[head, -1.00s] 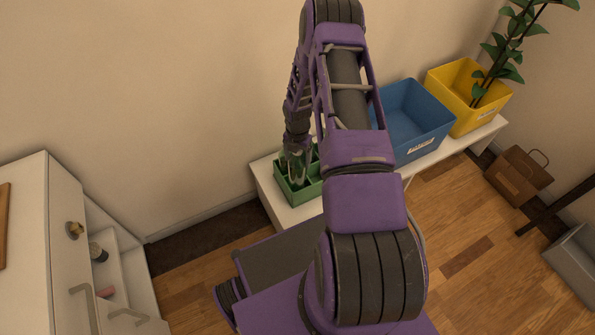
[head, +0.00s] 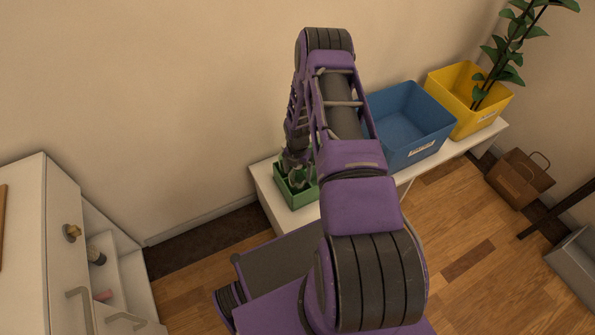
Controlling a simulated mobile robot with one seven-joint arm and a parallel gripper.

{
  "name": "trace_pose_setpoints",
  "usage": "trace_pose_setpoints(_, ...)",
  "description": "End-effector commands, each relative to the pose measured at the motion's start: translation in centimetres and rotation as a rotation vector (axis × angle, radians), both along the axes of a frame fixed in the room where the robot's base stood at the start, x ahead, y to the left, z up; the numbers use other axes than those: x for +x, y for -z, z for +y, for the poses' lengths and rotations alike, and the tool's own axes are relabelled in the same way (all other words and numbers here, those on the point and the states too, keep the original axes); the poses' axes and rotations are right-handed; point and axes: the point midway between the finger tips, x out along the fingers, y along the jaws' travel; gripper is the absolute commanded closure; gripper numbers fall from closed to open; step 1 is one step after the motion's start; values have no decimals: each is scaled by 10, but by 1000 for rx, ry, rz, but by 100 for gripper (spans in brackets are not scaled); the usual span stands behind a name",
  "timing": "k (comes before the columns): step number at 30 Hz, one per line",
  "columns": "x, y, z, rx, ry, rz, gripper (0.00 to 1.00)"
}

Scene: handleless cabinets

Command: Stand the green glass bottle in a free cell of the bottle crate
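The green bottle crate (head: 303,200) stands on the white bench, at its left end, in the head view. My gripper (head: 296,175) points down into the crate's area, with its fingers at or below the rim. The fingers are small and dark here, so I cannot tell whether they are open or shut. I cannot make out the green glass bottle clearly; glassy shapes show around the fingers. My own arm hides the right part of the crate and most of its cells.
A blue bin (head: 412,125) and a yellow bin (head: 470,98) with a plant stand to the right on the white bench (head: 270,205). A brown bag (head: 518,180) and a grey box (head: 576,262) are on the floor at right. A white cabinet (head: 60,250) stands at left.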

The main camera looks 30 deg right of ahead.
Motion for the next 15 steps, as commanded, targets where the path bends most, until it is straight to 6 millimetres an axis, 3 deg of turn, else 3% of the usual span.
trace_pose_setpoints(9, 0, -3, 0, -1, -1, -1, 0)
trace_pose_setpoints(15, 1, -34, -1, -1, 0, -3, 0)
